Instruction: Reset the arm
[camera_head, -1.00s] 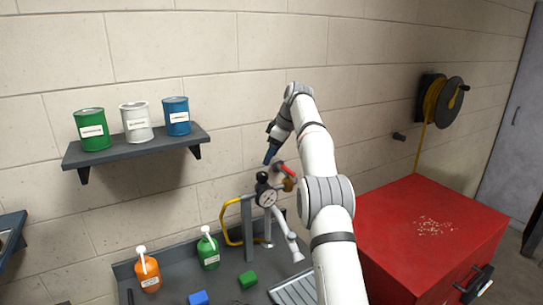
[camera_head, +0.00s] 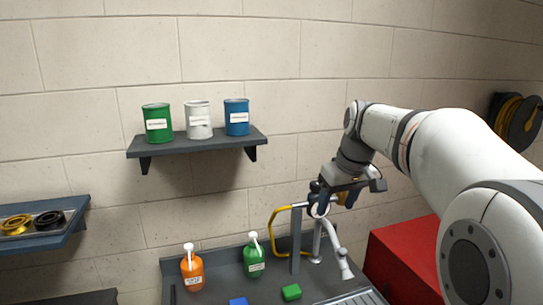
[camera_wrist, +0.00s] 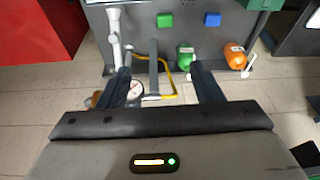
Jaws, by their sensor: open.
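My gripper (camera_head: 322,190) is at the end of my white and grey arm, in front of the wall above the sink bench in the head view. In the wrist view, my gripper (camera_wrist: 165,84) has its two dark fingers spread wide apart with nothing held between them. In the head view the gripper partly hides the gauge.
Green, white and blue cans (camera_head: 198,120) stand on a wall shelf (camera_head: 200,146). An orange bottle (camera_head: 193,270), a green bottle (camera_head: 254,258), a green block (camera_head: 291,292) and a blue block (camera_head: 238,301) are on the bench. A red cabinet (camera_head: 402,262) stands at right.

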